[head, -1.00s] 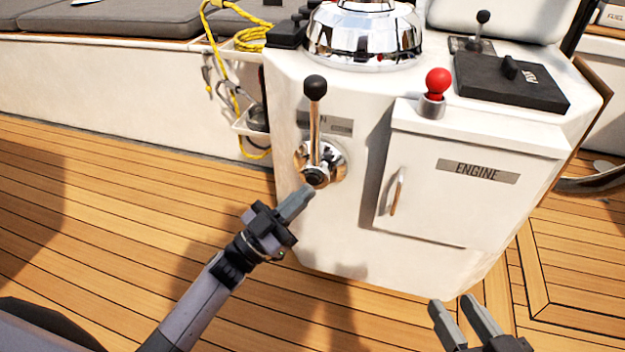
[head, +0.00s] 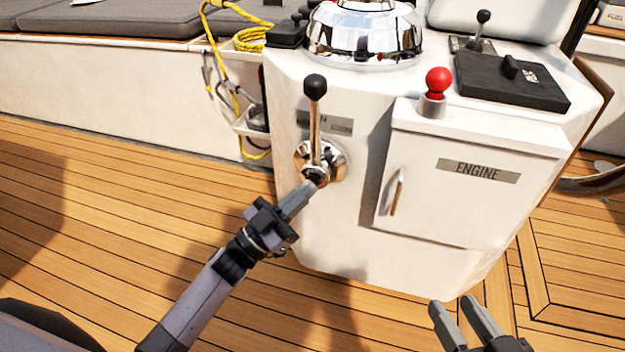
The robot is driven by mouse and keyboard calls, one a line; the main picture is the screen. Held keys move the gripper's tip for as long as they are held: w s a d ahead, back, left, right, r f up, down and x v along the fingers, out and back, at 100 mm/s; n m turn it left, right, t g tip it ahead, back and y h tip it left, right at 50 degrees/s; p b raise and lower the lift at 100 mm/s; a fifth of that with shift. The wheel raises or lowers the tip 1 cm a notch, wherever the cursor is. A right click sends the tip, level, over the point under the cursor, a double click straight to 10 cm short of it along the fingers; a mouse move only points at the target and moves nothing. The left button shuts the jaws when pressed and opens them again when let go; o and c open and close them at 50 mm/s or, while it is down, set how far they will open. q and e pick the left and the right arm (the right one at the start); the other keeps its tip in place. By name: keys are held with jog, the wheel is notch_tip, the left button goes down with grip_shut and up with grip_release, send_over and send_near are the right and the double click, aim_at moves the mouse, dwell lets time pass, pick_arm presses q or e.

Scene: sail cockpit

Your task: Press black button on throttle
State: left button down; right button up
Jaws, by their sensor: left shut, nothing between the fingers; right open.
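The throttle is a chrome lever (head: 315,130) with a black ball knob (head: 315,86) on top, standing upright on the front of the white console. Its round chrome base (head: 334,160) carries the black button (head: 318,171) at the lever's foot, now mostly hidden behind my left fingertips. My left gripper (head: 309,187) is shut and empty, with its tips at the button; I cannot tell for certain whether they touch it. My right gripper (head: 464,317) is open and empty at the bottom, in front of the console and well away from the throttle.
The white console (head: 310,235) has an engine door (head: 450,205) with a handle, a red knob (head: 437,84) and a black hatch (head: 512,82). Yellow rope (head: 252,38) hangs left of the throttle. The wooden deck (head: 100,220) at left is clear.

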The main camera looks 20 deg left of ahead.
pick_arm(q)
jog(key=shift+w, duration=0.5)
dwell(0.3)
dwell(0.4)
jog(key=shift+s+p, duration=0.4)
jog(key=shift+s, duration=0.5)
jog(key=s+p, duration=0.2)
jog(key=s, duration=0.3)
jog(key=shift+a+p, duration=0.1)
jog(key=shift+p, duration=0.3)
dwell(0.3)
